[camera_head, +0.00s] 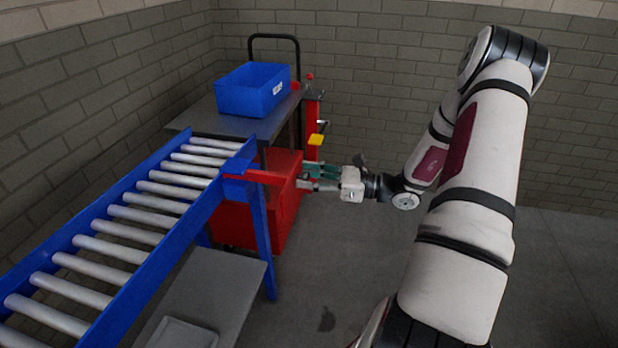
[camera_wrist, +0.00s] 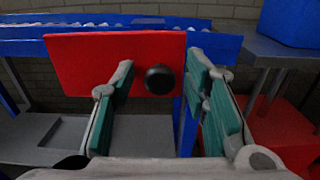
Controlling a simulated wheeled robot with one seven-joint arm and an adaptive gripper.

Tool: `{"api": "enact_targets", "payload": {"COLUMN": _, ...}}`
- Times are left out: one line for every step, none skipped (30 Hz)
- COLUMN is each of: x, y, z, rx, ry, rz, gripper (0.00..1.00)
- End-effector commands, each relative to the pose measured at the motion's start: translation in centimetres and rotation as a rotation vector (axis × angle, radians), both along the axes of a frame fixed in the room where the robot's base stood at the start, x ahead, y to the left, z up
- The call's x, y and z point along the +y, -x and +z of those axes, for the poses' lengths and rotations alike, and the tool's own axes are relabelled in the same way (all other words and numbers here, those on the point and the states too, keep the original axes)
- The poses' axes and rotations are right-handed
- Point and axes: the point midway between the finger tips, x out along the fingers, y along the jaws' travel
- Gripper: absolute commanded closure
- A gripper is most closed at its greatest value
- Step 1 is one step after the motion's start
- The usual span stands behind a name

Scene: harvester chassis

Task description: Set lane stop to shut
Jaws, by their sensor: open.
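The lane stop looks to be the red plate (camera_wrist: 90,65) with a round black knob (camera_wrist: 159,79), set across the blue conveyor's end in the wrist view. In the head view its thin red edge (camera_head: 266,177) shows at the conveyor end; the knob cannot be made out there. My gripper (camera_head: 304,178) is close to that end, to the right of the plate. In the wrist view my gripper (camera_wrist: 160,88) is open, with a green-padded finger on each side of the knob. I cannot tell whether either finger touches the knob.
The roller conveyor (camera_head: 140,213) with blue rails runs along the left. A blue bin (camera_head: 250,95) stands on a grey-topped cart (camera_head: 200,119) behind it. A red post with a yellow pad (camera_head: 316,140) is just beyond my gripper. Floor at the right is clear.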

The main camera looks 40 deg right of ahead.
Motion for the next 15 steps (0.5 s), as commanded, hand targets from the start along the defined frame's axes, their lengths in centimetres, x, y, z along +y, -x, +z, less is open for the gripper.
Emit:
{"api": "enact_targets", "payload": {"x": 0.09, "y": -0.11, "z": 0.0, "rx": 0.0, "ry": 0.0, "rz": 0.0, "gripper": 0.58}}
{"api": "enact_targets", "payload": {"x": 0.11, "y": -0.14, "z": 0.0, "rx": 0.0, "ry": 0.0, "rz": 0.0, "gripper": 0.58}}
{"api": "enact_targets", "payload": {"x": 0.12, "y": -0.16, "z": 0.01, "rx": 0.0, "ry": 0.0, "rz": 0.0, "gripper": 0.58}}
{"api": "enact_targets", "payload": {"x": 0.13, "y": -0.17, "z": 0.01, "rx": 0.0, "ry": 0.0, "rz": 0.0, "gripper": 0.58}}
{"api": "enact_targets", "payload": {"x": 0.13, "y": -0.17, "z": 0.01, "rx": 0.0, "ry": 0.0, "rz": 0.0, "gripper": 0.58}}
{"api": "enact_targets", "payload": {"x": 0.12, "y": -0.16, "z": 0.01, "rx": 0.0, "ry": 0.0, "rz": 0.0, "gripper": 0.58}}
{"api": "enact_targets", "payload": {"x": 0.12, "y": -0.16, "z": 0.01, "rx": 0.0, "ry": 0.0, "rz": 0.0, "gripper": 0.58}}
{"api": "enact_targets", "payload": {"x": 0.12, "y": -0.16, "z": 0.01, "rx": 0.0, "ry": 0.0, "rz": 0.0, "gripper": 0.58}}
{"api": "enact_targets", "payload": {"x": 0.12, "y": -0.15, "z": 0.0, "rx": 0.0, "ry": 0.0, "rz": 0.0, "gripper": 0.61}}
{"api": "enact_targets", "payload": {"x": 0.12, "y": -0.15, "z": 0.01, "rx": 0.0, "ry": 0.0, "rz": 0.0, "gripper": 0.67}}
{"api": "enact_targets", "payload": {"x": 0.12, "y": -0.15, "z": 0.0, "rx": -0.001, "ry": 0.001, "rz": 0.0, "gripper": 0.74}}
{"api": "enact_targets", "payload": {"x": 0.11, "y": -0.14, "z": 0.0, "rx": 0.0, "ry": 0.0, "rz": 0.0, "gripper": 0.83}}
{"api": "enact_targets", "payload": {"x": 0.11, "y": -0.14, "z": 0.0, "rx": 0.0, "ry": 0.001, "rz": 0.0, "gripper": 0.9}}
{"api": "enact_targets", "payload": {"x": 0.11, "y": -0.14, "z": 0.0, "rx": 0.001, "ry": 0.001, "rz": 0.0, "gripper": 0.97}}
{"api": "enact_targets", "payload": {"x": 0.11, "y": -0.14, "z": 0.0, "rx": 0.0, "ry": 0.0, "rz": 0.0, "gripper": 1.0}}
